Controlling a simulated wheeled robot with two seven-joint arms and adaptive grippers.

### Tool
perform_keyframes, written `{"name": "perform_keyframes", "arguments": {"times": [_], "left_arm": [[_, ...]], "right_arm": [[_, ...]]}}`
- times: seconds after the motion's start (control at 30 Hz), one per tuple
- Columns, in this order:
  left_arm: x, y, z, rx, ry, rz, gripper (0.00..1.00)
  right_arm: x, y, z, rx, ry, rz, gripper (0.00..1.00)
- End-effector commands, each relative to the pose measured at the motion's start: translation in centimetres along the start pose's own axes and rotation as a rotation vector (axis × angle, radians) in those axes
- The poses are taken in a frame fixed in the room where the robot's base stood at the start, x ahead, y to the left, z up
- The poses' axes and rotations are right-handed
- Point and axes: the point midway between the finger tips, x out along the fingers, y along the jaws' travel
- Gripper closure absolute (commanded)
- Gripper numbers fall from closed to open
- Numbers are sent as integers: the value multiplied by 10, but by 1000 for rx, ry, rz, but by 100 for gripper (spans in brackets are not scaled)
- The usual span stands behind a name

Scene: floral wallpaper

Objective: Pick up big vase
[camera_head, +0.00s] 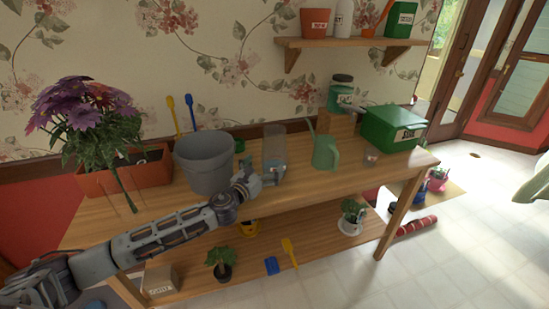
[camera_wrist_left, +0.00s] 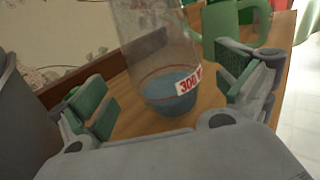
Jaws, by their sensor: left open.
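The big vase is a tall clear glass vase (camera_head: 274,146) with blue at its base, standing upright on the wooden table beside the grey bucket. My left gripper (camera_head: 266,178) is in front of it, low near its base. In the left wrist view the vase (camera_wrist_left: 160,60) stands between the two fingers, with a white label with red print on its lower part. Its top is cut off there. The left gripper (camera_wrist_left: 168,100) is open, with fingers on both sides and visible gaps to the glass. My right gripper is not in view.
A grey bucket (camera_head: 205,165) stands close on the left, and a green watering can (camera_head: 324,150) on the right. A planter with purple flowers (camera_head: 90,115) is at far left. A green box (camera_head: 392,130) is at the right end. A shelf (camera_head: 350,42) hangs above.

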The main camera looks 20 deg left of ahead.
Motion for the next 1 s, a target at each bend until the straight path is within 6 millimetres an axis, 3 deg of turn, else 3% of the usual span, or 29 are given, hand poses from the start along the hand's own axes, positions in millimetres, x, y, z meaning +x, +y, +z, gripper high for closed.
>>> {"name": "perform_keyframes", "arguments": {"times": [0.23,0.77,1.0], "left_arm": [[18,-1,0,-1,-1,-1,0],[23,-1,0,-1,0,-1,0],[36,-1,0,-1,-1,-1,0]], "right_arm": [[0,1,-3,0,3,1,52],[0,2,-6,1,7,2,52],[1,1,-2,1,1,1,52]]}}
